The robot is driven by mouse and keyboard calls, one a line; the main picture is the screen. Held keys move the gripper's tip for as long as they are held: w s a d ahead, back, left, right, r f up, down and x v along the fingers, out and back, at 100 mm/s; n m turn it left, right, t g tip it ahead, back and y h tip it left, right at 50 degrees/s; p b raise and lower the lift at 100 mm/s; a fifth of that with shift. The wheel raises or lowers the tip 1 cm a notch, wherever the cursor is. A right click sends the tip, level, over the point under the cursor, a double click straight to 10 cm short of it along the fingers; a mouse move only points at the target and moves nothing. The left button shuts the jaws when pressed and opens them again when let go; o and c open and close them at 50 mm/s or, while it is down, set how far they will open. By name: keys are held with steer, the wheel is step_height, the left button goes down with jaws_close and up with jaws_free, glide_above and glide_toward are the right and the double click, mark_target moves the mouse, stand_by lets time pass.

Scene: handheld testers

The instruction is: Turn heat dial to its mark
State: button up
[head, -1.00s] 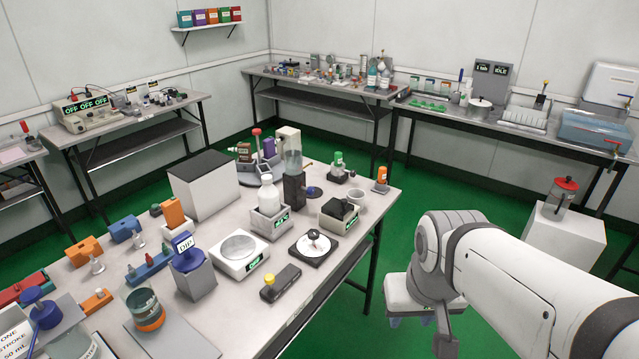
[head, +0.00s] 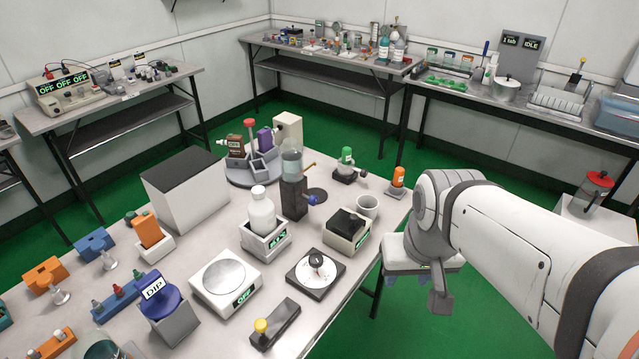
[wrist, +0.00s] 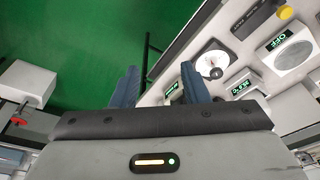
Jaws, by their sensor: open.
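The dial (head: 316,268) has a round white face, a black knob and a small red mark, on a dark square plate near the right edge of the bench. I cannot read a heat label on it. It also shows in the wrist view (wrist: 212,62), up and right of my fingers. My gripper (head: 407,277) points down beyond the bench's right edge, to the right of the dial and apart from it. In the wrist view my gripper (wrist: 160,85) has its two blue fingers apart with nothing between them.
Around the dial stand a block with a yellow knob (head: 275,326), a scale marked OFF (head: 225,284), a white bottle in a holder (head: 263,212) and a black-topped box (head: 347,229). A beaker (head: 367,207) is behind.

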steer(key=shift+o, duration=0.7)
steer(key=shift+w+a, duration=0.15)
steer(key=shift+w, duration=0.15)
steer(key=shift+o, duration=0.6)
steer(key=w+a+f+m+g+y+p, duration=0.1)
steer(key=w+a+f+m+y+p, duration=0.1)
steer(key=w+a+m+p, duration=0.2)
steer(key=w+a+m, duration=0.2)
steer(key=w+m, duration=0.2)
steer(key=w, duration=0.2)
steer(key=shift+w+f+g+y, duration=0.15)
steer(key=shift+f+g+y, duration=0.1)
steer(key=shift+g+y, duration=0.15)
steer(key=m+g+y+p, duration=0.1)
steer(key=m+y+p, duration=0.15)
steer(key=m, duration=0.65)
glide_toward(317, 258)
steer(key=shift+m+h, duration=0.3)
steer(key=shift+h, duration=0.15)
steer(key=x, duration=0.8)
steer(key=shift+a, duration=0.4)
steer(key=shift+c, duration=0.4)
steer(key=c, duration=0.9)
